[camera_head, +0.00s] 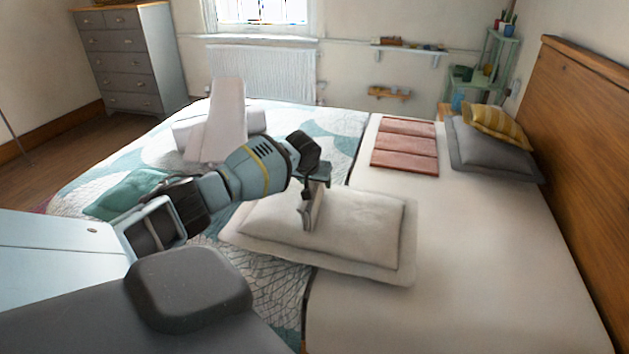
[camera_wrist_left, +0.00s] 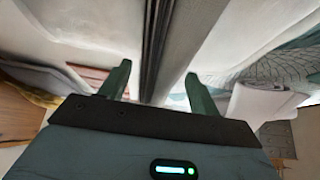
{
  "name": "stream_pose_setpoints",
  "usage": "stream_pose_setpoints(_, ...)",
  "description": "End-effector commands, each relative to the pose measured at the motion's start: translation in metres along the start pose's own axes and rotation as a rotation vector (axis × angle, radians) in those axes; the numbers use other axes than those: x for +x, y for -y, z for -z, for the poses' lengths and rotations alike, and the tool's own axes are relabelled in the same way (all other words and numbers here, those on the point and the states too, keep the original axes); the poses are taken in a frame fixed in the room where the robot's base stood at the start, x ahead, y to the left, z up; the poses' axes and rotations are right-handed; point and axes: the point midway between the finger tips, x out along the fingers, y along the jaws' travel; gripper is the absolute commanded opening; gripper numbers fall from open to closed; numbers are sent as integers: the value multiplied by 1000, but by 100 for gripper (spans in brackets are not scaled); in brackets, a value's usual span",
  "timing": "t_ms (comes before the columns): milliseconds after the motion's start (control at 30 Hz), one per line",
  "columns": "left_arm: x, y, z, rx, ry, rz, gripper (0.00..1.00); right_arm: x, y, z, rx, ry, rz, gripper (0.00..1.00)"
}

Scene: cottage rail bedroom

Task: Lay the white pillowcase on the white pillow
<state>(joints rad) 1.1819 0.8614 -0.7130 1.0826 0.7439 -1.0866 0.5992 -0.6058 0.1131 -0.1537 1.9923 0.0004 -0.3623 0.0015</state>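The white pillow (camera_head: 355,235) lies flat near the middle of the bed, across the line between white sheet and patterned quilt. A flat white border (camera_head: 395,267) surrounds it; I cannot tell whether this is its own edge or a separate cloth. A white cloth (camera_head: 222,125) lies folded over a low white bundle farther back; I cannot tell whether it is the pillowcase. It also shows in the wrist view (camera_wrist_left: 250,105). My left gripper (camera_head: 312,212) points down at the pillow's top; contact is unclear. Its fingers (camera_wrist_left: 158,85) are apart. My right gripper is out of view.
A folded pink blanket (camera_head: 405,147), grey pillow (camera_head: 490,150) and yellow cushion (camera_head: 498,125) lie farther back at the right. A teal cushion (camera_head: 125,195) lies left of my arm. The wooden headboard (camera_head: 590,150) bounds the right. White sheet (camera_head: 480,260) is clear beside the pillow.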

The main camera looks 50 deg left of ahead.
Motion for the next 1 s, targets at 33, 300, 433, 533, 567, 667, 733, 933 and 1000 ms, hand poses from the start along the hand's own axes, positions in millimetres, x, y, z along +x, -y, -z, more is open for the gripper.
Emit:
stream_pose_setpoints(33,0,0,0,0,0,0,62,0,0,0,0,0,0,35)
stream_pose_setpoints(300,-10,1,7,0,-4,1,62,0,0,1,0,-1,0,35)
stream_pose_setpoints(433,-30,0,9,1,-4,-2,62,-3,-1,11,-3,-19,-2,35)
stream_pose_setpoints(533,-51,0,10,2,-7,-2,62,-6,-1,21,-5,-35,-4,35)
stream_pose_setpoints(567,-58,0,11,1,-8,-3,62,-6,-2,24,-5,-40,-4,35)
stream_pose_setpoints(667,-78,0,10,2,-7,-2,62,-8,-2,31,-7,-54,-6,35)
stream_pose_setpoints(733,-92,0,10,0,-6,-3,62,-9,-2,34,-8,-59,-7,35)
stream_pose_setpoints(933,-119,0,8,-1,-2,-2,62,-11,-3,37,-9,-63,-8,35)
stream_pose_setpoints(1000,-125,0,8,-1,-2,-1,62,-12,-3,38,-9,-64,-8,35)
